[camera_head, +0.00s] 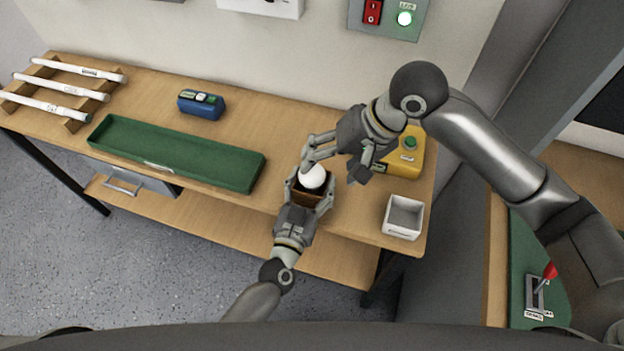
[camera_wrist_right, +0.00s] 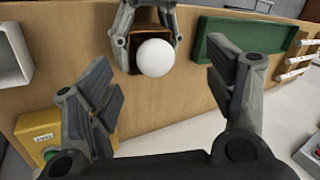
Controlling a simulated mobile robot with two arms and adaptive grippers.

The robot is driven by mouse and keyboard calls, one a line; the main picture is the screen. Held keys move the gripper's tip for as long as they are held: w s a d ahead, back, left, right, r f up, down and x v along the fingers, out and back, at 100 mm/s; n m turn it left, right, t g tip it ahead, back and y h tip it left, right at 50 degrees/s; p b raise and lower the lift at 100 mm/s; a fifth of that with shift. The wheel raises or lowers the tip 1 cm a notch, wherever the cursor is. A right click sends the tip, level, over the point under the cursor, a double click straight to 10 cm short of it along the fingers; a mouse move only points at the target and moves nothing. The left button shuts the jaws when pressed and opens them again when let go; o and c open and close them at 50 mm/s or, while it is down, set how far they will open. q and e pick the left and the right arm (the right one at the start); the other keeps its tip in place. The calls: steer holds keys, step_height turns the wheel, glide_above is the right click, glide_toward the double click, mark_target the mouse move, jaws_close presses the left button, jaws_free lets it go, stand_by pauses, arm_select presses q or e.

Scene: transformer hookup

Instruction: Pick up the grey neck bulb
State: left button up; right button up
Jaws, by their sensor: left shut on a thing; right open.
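A round white bulb (camera_head: 313,178) sits in a small brown box (camera_head: 306,199); its neck is hidden, so I cannot tell the neck's colour. My left gripper (camera_head: 309,190) is shut on the box, with fingers on opposite sides. In the right wrist view, the bulb (camera_wrist_right: 155,58) covers much of the box (camera_wrist_right: 134,60), and the left gripper's fingers (camera_wrist_right: 147,35) flank it. My right gripper (camera_head: 334,163) is open and empty above and beside the bulb. In its own view, its fingers (camera_wrist_right: 163,95) are spread wide, with the bulb beyond them.
A long green tray (camera_head: 175,153), a blue device (camera_head: 200,104) and a rack with white tubes (camera_head: 62,90) stand on the wooden table (camera_head: 270,110). A yellow box with a green button (camera_head: 404,158) and an open white bin (camera_head: 403,217) are at the right end.

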mark_target(314, 171)
steer(key=shift+w+a+f+m+t+h, duration=0.15)
steer(key=shift+w+a+f+m+h, duration=0.4)
steer(key=shift+f+m, duration=0.85)
steer(key=shift+w+a+f+m+t+h, duration=0.2)
steer(key=shift+w+a+f+m+h, duration=0.35)
steer(key=shift+f+m, duration=0.85)
steer(key=shift+w+a+f+m+t+h, duration=0.15)
steer(key=shift+w+a+f+m+h, duration=0.35)
steer(key=shift+f+m, duration=0.85)
steer(key=shift+a+r+m, duration=0.1)
steer(key=shift+r+m, duration=0.25)
steer(key=shift+c, duration=0.4)
steer(key=c, duration=1.3)
step_height(314, 171, up, 10)
steer(key=shift+r, duration=0.1)
